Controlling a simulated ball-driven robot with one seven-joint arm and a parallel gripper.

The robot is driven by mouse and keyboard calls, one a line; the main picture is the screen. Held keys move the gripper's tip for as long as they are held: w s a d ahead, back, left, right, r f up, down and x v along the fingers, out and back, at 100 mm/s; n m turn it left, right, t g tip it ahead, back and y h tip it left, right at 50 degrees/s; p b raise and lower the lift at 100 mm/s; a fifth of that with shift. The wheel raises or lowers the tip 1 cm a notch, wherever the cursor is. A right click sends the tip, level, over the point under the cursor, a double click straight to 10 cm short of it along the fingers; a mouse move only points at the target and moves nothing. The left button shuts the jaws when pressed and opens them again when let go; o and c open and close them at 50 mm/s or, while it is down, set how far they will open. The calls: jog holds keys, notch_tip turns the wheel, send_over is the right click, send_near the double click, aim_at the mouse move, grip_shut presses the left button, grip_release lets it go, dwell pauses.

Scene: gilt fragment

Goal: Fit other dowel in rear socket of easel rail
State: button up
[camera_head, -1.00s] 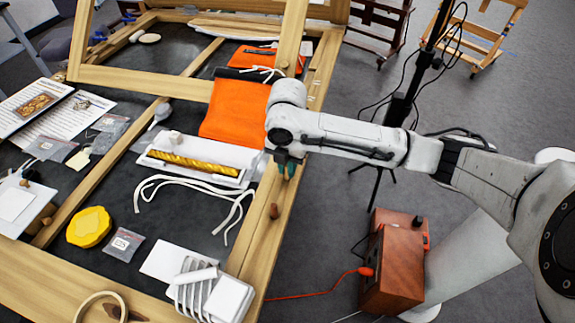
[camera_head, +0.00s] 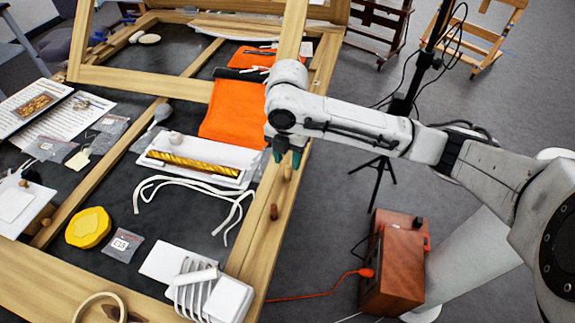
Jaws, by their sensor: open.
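The easel rail (camera_head: 255,240) is a pale wooden bar running along the right side of the frame. A lighter dowel (camera_head: 288,173) shows as a short stub on the rail farther back, just below my gripper. It looks upright, but its socket and how deep it sits are hidden. My gripper (camera_head: 287,158) has teal fingertips, points down above the lighter dowel and is open, with the fingers apart. It appears clear of the dowel's top.
A white tray with a gold strip (camera_head: 195,165) and white cord (camera_head: 190,190) lie left of the rail. An orange cloth (camera_head: 232,113) lies behind. A white rack (camera_head: 210,295) is near the front. A reddish-brown box (camera_head: 393,265) stands on the floor at right.

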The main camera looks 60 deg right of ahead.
aim_at(288, 167)
notch_tip(288, 167, up, 8)
jog(key=shift+s+f, duration=0.1)
dwell(0.9)
